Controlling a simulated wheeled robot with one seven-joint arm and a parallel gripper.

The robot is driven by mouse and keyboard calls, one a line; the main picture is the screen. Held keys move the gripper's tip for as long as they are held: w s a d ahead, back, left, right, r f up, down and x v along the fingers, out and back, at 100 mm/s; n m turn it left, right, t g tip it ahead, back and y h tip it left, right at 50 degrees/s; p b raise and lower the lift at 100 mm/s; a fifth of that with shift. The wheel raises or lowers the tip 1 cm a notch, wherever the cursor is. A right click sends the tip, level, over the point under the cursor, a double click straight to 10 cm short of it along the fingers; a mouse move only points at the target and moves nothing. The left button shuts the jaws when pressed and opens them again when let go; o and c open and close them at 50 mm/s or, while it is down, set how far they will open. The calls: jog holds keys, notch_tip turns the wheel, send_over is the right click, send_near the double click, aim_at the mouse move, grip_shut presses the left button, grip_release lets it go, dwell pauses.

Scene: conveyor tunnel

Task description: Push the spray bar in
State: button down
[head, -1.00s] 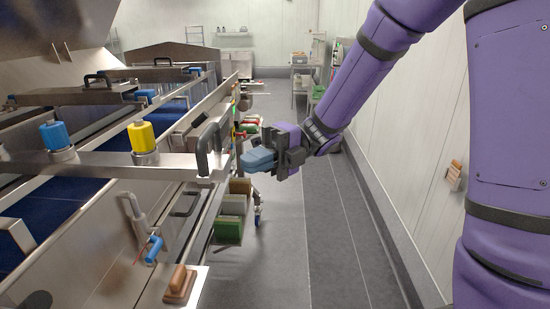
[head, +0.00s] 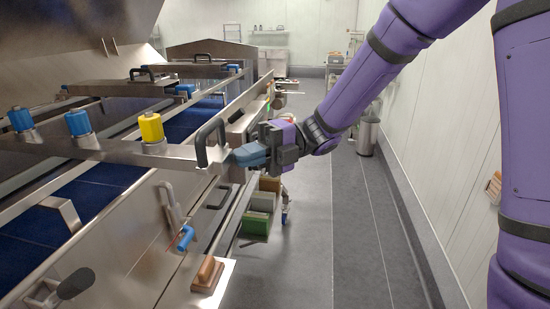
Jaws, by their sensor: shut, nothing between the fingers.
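The spray bar (head: 110,149) is a long steel bar lying across the conveyor from the left. It carries a yellow knob (head: 151,128) and has a black upright handle (head: 212,143) at its outer end, which lies over the machine's near side edge. My gripper (head: 238,157) is shut and empty, its light-blue fingertips just right of the handle, at the bar's outer end. They look close against the end, but I cannot clearly see contact.
Blue knobs (head: 78,123) stand left of the yellow one. A parallel bar with a black handle (head: 141,74) lies farther back. A wooden-handled block (head: 207,273) sits on a front plate. Green boxes (head: 256,222) stand below the side rail. The aisle floor (head: 330,240) is clear.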

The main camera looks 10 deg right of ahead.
jog(key=w+a, duration=0.3)
jog(key=a, duration=0.5)
jog(key=w+a, duration=0.3)
jog(key=a, duration=0.5)
jog(key=w+a, duration=0.3)
jog(key=a, duration=0.5)
jog(key=shift+a, duration=0.3)
jog(key=shift+s, duration=0.1)
jog(key=shift+s+d, duration=0.1)
jog(key=shift+d, duration=0.15)
send_near(125, 146)
jog(key=w, duration=0.1)
jog(key=w+d+f, duration=0.1)
jog(key=w, duration=0.1)
jog(key=shift+w+d+f, duration=0.15)
jog(key=shift+w+f, duration=0.15)
jog(key=shift+f, duration=0.1)
jog(key=shift+d, duration=0.1)
